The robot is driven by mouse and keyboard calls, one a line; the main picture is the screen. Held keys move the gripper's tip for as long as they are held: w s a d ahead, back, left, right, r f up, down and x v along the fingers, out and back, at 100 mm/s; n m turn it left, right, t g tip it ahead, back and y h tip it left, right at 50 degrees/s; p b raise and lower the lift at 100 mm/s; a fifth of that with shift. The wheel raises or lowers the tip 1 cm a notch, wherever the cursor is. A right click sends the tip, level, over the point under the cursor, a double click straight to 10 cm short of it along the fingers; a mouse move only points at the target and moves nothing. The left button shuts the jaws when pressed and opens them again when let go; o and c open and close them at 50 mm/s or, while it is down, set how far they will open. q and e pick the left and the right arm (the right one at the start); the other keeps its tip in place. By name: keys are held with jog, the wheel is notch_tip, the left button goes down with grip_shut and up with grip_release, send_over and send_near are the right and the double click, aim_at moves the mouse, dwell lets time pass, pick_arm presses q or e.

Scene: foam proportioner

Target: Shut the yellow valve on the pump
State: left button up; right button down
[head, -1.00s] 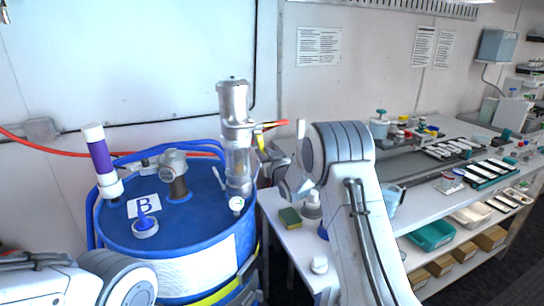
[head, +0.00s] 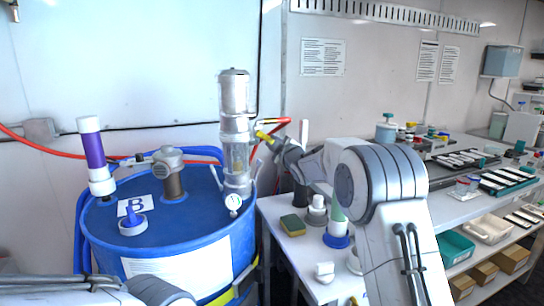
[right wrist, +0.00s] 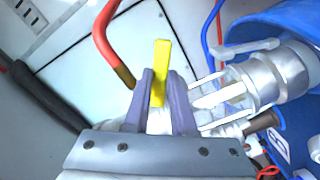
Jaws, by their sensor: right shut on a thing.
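The pump (head: 234,105) is a silver and clear column standing upright on the blue drum; it also shows lying sideways in the right wrist view (right wrist: 275,78). The yellow valve handle (head: 262,134) sticks out from the pump's right side, beside the red hose. My right gripper (head: 274,142) reaches it from the right. In the right wrist view the yellow handle (right wrist: 160,70) lies between the two purple-grey fingers, and the gripper (right wrist: 161,90) is shut on it. The valve body is partly hidden by the fingers. My left gripper is out of view; only part of that arm shows at bottom left.
A red hose (right wrist: 106,40) runs close to my right fingers. A bench (head: 284,243) with a sponge and bottles stands to the right.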

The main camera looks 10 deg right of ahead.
jog(key=shift+d+r+n+b, duration=0.1)
jog(key=shift+r+n+b, duration=0.25)
jog(key=shift+n+b, duration=0.55)
jog(key=shift+d+r+n+b, duration=0.1)
jog(key=shift+r+n+b, duration=0.3)
jog(key=shift+n, duration=1.05)
jog(key=shift+d+r+n+b, duration=0.1)
jog(key=shift+r+n+b, duration=0.25)
jog(key=shift+n+b, duration=0.55)
jog(key=shift+n, duration=0.35)
jog(key=c, duration=0.7)
grip_release()
jog(key=shift+c, duration=0.2)
jog(key=s+d+b, duration=0.2)
jog(key=s, duration=0.8)
jog(key=shift+b, duration=0.3)
